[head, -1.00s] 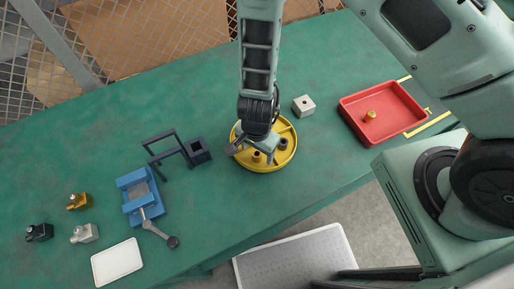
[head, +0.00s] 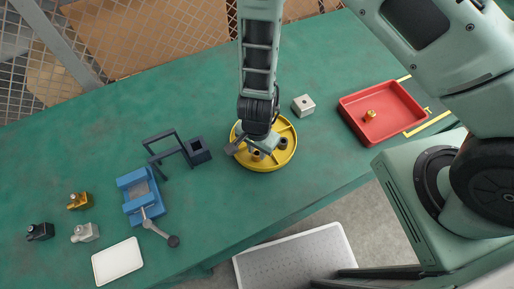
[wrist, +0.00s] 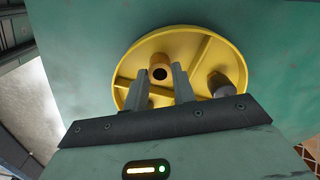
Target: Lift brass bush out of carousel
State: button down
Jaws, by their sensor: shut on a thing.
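The yellow carousel (head: 284,158) is a round, ribbed dish on the green bench. It also shows in the wrist view (wrist: 190,41). The brass bush (wrist: 160,72) is a short upright ring with a dark bore, between the fingertips of my gripper (wrist: 160,80). In the head view the bush (head: 257,154) shows just below my gripper (head: 262,146). My gripper is shut on it, over the carousel. I cannot tell whether the bush's base is clear of the carousel floor. A dark grey cylinder (wrist: 218,84) stands in the carousel right of the fingers.
A red tray (head: 350,112) with a brass piece (head: 370,115) in it lies to the right. A pale block (head: 303,105) stands near the carousel. A dark frame (head: 176,148), blue vise (head: 138,190), white plate (head: 117,261) and small blocks (head: 80,201) lie left.

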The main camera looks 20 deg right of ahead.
aim_at(257, 153)
jog(key=shift+r, duration=0.1)
jog(key=shift+r+p, duration=2.9)
jog(key=shift+p, duration=0.05)
